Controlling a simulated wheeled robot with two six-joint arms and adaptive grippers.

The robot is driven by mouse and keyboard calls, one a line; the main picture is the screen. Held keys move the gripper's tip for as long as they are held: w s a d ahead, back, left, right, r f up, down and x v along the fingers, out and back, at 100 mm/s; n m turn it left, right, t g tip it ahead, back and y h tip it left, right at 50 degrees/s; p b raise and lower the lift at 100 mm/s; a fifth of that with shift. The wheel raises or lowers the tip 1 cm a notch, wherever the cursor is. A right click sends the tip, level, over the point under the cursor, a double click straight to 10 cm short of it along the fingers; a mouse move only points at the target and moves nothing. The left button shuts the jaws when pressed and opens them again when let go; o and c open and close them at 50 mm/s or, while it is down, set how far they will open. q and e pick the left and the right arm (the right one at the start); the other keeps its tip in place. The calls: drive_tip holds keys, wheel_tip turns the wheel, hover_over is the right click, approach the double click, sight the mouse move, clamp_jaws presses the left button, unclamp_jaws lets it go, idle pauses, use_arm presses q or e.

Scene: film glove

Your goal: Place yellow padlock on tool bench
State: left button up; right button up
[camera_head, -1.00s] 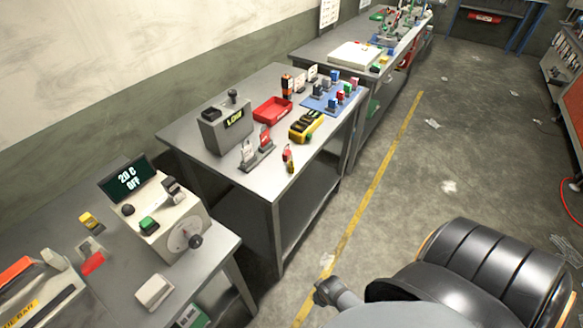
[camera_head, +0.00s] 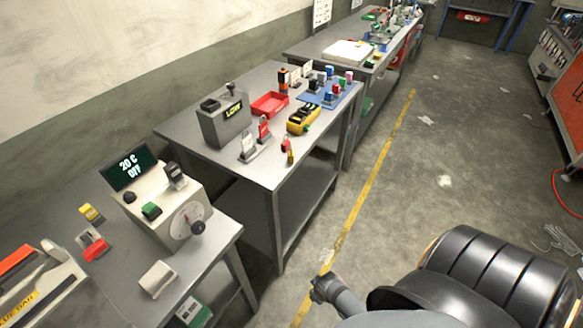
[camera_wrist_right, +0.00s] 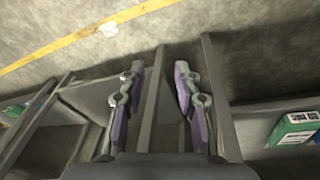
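A small yellow item (camera_head: 290,158) with a red part above it stands near the front edge of the middle metal bench (camera_head: 220,163); it may be the yellow padlock, but it is too small to be sure. Which bench is the tool bench is not marked. My right gripper (camera_wrist_right: 156,90) is open in the right wrist view, with its two purple-padded fingers apart and nothing held between them. Bench framework shows behind the fingers. My left gripper is not in view.
The middle bench holds a grey box with a LOW display (camera_head: 224,122), a red tray (camera_head: 269,104), a yellow-black device (camera_head: 303,120) and a blue board (camera_head: 312,99). The near bench carries a control box (camera_head: 172,207). Open floor lies right of the yellow line (camera_head: 372,185).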

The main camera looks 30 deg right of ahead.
drive_tip(key=w+d+r+n+t+h+b, duration=0.1)
drive_tip(key=w+r+n+t, duration=0.3)
drive_tip(key=w+r+n, duration=0.5)
drive_tip(key=w+d+r+n+t+h+b, duration=0.1)
drive_tip(key=w+d+r+n+t+h, duration=0.3)
drive_tip(key=w+r+n, duration=0.5)
drive_tip(key=w+d+r+n+t+h+b, duration=0.1)
drive_tip(key=w+r+n+t, duration=0.4)
drive_tip(key=r, duration=1.3)
drive_tip(key=w+d+n+h, duration=0.1)
drive_tip(key=w+n, duration=0.3)
drive_tip(key=n, duration=0.2)
drive_tip(key=shift+d+h, duration=0.25)
drive_tip(key=shift+h, duration=0.15)
